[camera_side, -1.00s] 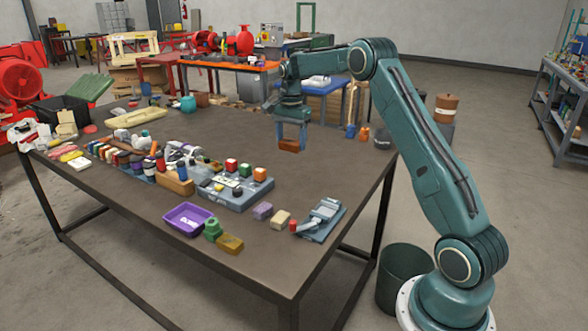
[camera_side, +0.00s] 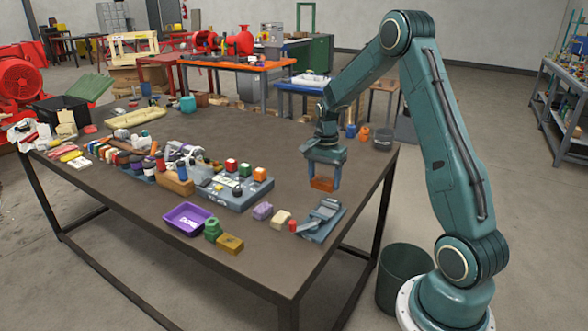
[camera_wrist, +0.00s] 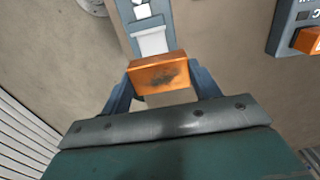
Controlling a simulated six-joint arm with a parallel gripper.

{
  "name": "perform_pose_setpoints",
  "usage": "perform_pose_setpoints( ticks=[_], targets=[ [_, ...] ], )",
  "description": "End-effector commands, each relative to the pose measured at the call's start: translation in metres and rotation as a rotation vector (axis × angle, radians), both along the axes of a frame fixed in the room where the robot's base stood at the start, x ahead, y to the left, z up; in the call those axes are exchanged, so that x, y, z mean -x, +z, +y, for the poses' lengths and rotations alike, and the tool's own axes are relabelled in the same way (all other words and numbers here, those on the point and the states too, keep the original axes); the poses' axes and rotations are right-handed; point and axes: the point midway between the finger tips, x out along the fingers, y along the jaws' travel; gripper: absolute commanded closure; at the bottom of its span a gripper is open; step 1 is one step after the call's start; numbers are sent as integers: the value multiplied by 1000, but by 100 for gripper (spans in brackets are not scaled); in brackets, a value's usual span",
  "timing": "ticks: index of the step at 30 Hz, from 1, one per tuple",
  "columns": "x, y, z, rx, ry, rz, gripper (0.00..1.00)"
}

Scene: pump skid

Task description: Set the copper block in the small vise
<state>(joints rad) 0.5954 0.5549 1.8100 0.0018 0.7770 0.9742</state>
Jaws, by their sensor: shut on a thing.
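The copper block (camera_side: 322,184) is orange-brown and hangs between the fingers of my gripper (camera_side: 323,180), which is shut on it. In the wrist view the copper block (camera_wrist: 159,73) sits level between both fingertips, with a dark smudge on its face. The small vise (camera_side: 321,220) is grey-blue and stands near the table's front right edge. My gripper is above the table, a little behind the vise in the side view. The wrist view shows part of the vise (camera_wrist: 148,36) just beyond the block; the block and gripper hide the rest.
The table behind my gripper is clear.

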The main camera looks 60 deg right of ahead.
Motion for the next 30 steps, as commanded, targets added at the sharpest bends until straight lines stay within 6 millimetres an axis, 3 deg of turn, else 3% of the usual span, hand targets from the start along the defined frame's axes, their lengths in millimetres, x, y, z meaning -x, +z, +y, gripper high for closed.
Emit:
perform_pose_setpoints(
  ticks=[6,17,30],
  targets=[
    [11,-4,4,1,0,-1,57],
    [12,-7,4,1,0,-1,57],
    [12,-30,4,0,0,0,57]
  ],
)
